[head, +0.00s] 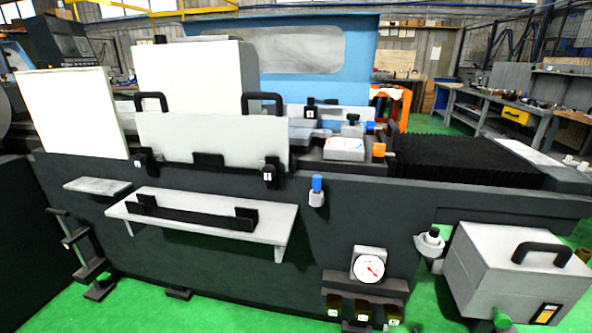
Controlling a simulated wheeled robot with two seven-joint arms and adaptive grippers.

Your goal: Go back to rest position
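The cylindrical grinder (330,215) fills the middle of the head view, with a dark grey front and a pale front guard (213,138) that has two black handles. Neither my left gripper nor my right gripper shows in this view. No part of my arms is visible.
A grey shelf (265,222) holding a black bar juts from the grinder's front. A grey box (500,262) with a black handle stands at the lower right. A dial gauge (369,268) sits low on the front. Green floor (225,312) is clear in the foreground. Workbenches (490,108) stand behind.

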